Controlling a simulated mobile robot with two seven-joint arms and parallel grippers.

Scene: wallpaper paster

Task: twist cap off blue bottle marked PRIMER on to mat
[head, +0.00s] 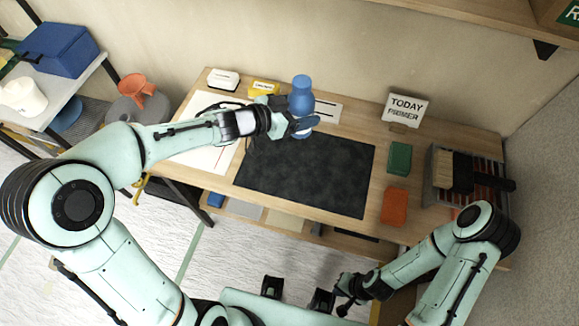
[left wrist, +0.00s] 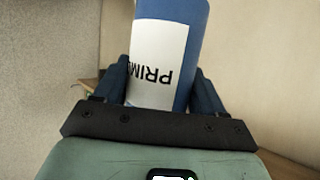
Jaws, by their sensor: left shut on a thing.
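The blue bottle (head: 301,98) shows above the back-left part of the dark mat (head: 310,180), with its narrower blue top pointing away. I cannot tell whether it touches the table. My left gripper (head: 298,125) is shut on it. In the left wrist view the blue bottle (left wrist: 194,40) sits between the two fingers, with a white label reading "PRIM", the rest cut off. The cap does not show in that view. My right gripper (head: 347,292) is low in the head view, in front of the table and apart from the bottle; its finger gap is unclear.
A "TODAY PRIMER" sign (head: 405,108) stands behind the mat. A green block (head: 399,158), an orange block (head: 394,207) and a rack with brushes (head: 440,190) are to its right. White paper (head: 208,145) lies left. The mat's middle and right are clear.

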